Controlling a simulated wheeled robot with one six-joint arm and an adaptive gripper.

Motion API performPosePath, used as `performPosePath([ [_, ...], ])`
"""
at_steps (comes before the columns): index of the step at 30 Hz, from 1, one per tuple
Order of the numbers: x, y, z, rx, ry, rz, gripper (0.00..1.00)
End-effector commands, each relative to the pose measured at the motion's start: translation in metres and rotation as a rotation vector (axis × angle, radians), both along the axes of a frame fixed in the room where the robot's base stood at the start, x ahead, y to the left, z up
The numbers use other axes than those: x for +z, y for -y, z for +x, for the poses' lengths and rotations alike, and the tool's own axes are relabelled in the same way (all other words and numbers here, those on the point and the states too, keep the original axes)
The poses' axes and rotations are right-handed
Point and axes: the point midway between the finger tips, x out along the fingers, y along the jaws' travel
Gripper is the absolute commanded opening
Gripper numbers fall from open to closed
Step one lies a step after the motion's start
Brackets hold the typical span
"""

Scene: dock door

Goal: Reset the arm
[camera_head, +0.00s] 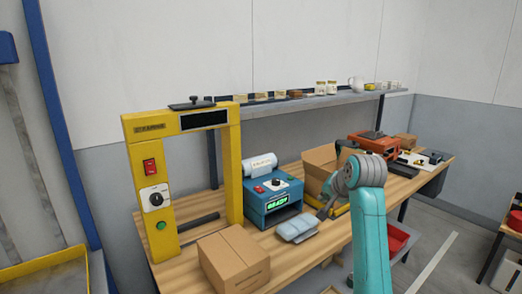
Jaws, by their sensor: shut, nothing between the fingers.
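My teal arm rises at the right of centre in the head view, with its grey wrist joints bent over toward the workbench. My gripper (325,210) is small and dark here, pointing down at the left of the arm. It is shut with nothing seen in it. It shows in front of an open cardboard box (320,156) and to the right of a grey-white packet (297,228) on the bench. I cannot tell how high it is above the bench.
The wooden workbench (190,268) holds a closed carton (234,260), a blue device with a green display (273,198), a white roll (261,164) and a yellow frame (140,190) with switches. A shelf (270,109) with jars runs behind. Red bins (397,238) sit below right.

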Motion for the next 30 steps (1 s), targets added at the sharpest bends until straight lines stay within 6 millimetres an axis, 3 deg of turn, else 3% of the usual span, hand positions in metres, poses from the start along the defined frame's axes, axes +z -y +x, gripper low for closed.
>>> performPosePath([
  [9, -0.03, -0.001, -0.004, 0.003, 0.014, -0.008, 0.0],
  [17, -0.072, -0.001, -0.014, 0.009, 0.033, -0.021, 0.0],
  [23, -0.121, -0.002, -0.03, 0.014, 0.059, -0.04, 0.0],
  [30, -0.205, -0.003, -0.074, 0.025, 0.108, -0.081, 0.0],
])
